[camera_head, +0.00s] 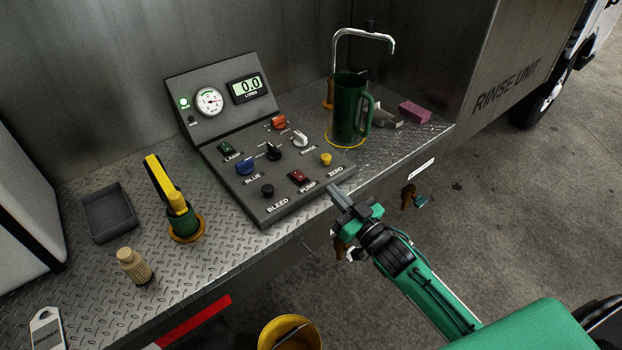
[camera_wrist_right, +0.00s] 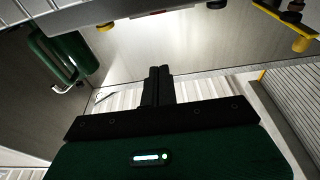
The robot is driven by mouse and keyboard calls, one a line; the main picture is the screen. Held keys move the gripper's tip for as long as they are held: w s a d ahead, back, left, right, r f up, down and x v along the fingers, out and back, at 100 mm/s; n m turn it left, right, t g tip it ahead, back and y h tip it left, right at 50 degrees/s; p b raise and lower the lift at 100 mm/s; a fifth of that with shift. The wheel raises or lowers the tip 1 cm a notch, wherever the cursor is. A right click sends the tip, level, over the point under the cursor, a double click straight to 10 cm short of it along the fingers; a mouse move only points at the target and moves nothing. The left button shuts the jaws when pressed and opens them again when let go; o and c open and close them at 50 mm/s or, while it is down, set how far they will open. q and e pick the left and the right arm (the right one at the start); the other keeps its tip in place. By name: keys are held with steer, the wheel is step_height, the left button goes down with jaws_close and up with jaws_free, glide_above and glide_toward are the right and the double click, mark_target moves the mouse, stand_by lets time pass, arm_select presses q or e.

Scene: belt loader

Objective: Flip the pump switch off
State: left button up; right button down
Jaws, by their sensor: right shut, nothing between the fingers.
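My left gripper is in neither view.
Other controls crowd the panel: a yellow ZERO button (camera_head: 326,159), a black BLEED knob (camera_head: 267,190) and a blue knob (camera_head: 245,167). A green jug (camera_head: 347,110) stands under the tap behind the gripper. A yellow bucket (camera_head: 290,333) is below the deck.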

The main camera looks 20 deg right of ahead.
step_height(320, 180, up, 2)
steer(key=p, duration=0.3)
glide_above(311, 186)
step_height(311, 186, down, 2)
steer(key=shift+w+a+f, duration=0.1)
steer(key=shift+f+p, duration=0.4)
steer(key=shift+f, duration=0.55)
